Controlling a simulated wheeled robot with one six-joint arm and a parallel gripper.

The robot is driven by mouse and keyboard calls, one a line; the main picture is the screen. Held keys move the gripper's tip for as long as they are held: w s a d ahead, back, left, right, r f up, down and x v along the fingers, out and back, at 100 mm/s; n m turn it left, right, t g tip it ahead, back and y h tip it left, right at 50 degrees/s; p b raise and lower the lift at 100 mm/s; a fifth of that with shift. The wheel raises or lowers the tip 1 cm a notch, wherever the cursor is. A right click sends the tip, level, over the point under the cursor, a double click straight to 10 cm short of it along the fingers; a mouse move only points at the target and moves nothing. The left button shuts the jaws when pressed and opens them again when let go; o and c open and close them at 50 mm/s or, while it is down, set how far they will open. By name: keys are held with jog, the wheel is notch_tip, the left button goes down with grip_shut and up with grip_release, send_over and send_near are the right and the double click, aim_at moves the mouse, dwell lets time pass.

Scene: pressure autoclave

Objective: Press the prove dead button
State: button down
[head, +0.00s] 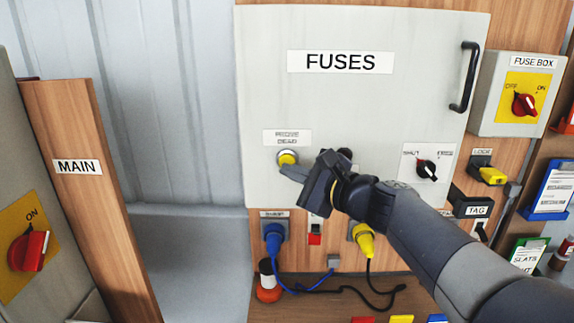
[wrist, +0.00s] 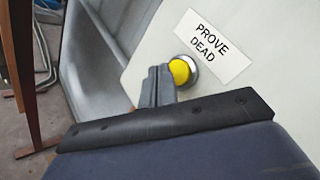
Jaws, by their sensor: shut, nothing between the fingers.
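The prove dead button (head: 287,157) is a round yellow button in a silver ring on the white fuses panel (head: 366,108), under a "PROVE DEAD" label (head: 287,137). In the wrist view the yellow button (wrist: 181,71) shows just beyond and to the right of my fingertips. My gripper (head: 287,171) is shut and empty, with its fingertips at the lower edge of the button. It also shows in the wrist view (wrist: 158,76). I cannot tell whether the fingertips touch the button.
A red and black knob (head: 427,170) and a black handle (head: 464,77) are on the panel's right side. Blue (head: 274,238) and yellow (head: 363,240) plugs with cables sit below. A fuse box switch (head: 524,104) is at right, a main switch (head: 29,250) at left.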

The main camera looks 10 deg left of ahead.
jog(key=s, duration=0.2)
jog(key=s+d+b, duration=0.1)
jog(key=s, duration=0.1)
jog(key=shift+s+d, duration=0.1)
jog(key=shift+s, duration=0.3)
jog(key=shift+w, duration=0.15)
dwell(0.6)
jog(key=shift+s+d+p, duration=0.2)
jog(key=shift+s+d, duration=0.05)
jog(key=shift+s, duration=0.8)
jog(key=shift+s+d+p, duration=0.15)
jog(key=shift+s+d, duration=0.05)
jog(key=shift+s, duration=0.8)
